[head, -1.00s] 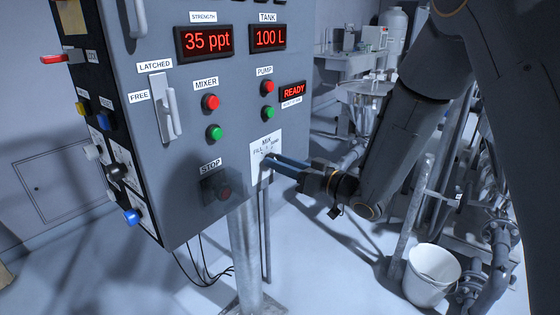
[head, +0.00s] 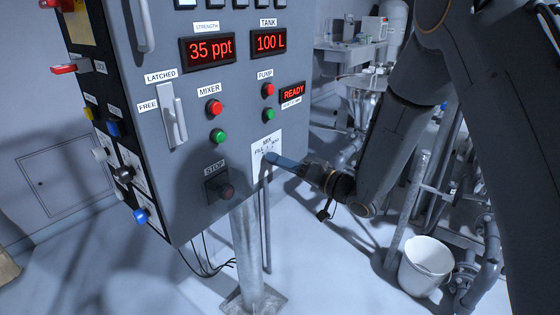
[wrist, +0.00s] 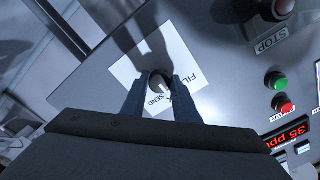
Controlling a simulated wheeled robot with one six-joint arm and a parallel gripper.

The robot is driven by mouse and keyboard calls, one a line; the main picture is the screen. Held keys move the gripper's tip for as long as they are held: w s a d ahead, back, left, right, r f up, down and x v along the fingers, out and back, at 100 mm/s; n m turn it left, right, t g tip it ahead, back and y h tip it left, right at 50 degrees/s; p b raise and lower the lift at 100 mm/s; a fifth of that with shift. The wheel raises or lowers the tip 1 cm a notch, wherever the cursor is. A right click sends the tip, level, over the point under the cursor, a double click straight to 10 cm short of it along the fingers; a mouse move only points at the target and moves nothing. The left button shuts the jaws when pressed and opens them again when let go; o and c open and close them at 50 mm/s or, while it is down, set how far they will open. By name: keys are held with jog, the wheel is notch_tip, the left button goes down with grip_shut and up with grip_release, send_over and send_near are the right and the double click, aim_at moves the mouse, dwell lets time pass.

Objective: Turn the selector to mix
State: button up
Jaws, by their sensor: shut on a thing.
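The selector is a small dark round knob (wrist: 158,79) on a white plate (wrist: 124,70) marked FILL, MIX and SEND. In the head view the plate (head: 260,146) sits low at the right of the grey control panel, and my gripper hides most of the knob. My gripper (head: 271,158) reaches in from the right and meets the plate there. In the wrist view my gripper (wrist: 159,84) is shut on the knob, one finger on each side. A pale mark shows on the knob, but I cannot tell exactly which label it points to.
The grey panel (head: 190,80) also carries red and green mixer and pump buttons, a STOP button (head: 227,191) left of the selector and a latch handle (head: 173,115). The READY display (head: 293,92) is lit. A white bucket (head: 425,268) stands on the floor at right.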

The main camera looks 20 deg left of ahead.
dwell(0.4)
jog(key=o, duration=1.1)
jog(key=shift+c, duration=0.2)
jog(key=b+v, duration=0.1)
jog(key=v, duration=0.6)
jog(key=shift+s+d, duration=0.2)
jog(key=shift+d, duration=0.2)
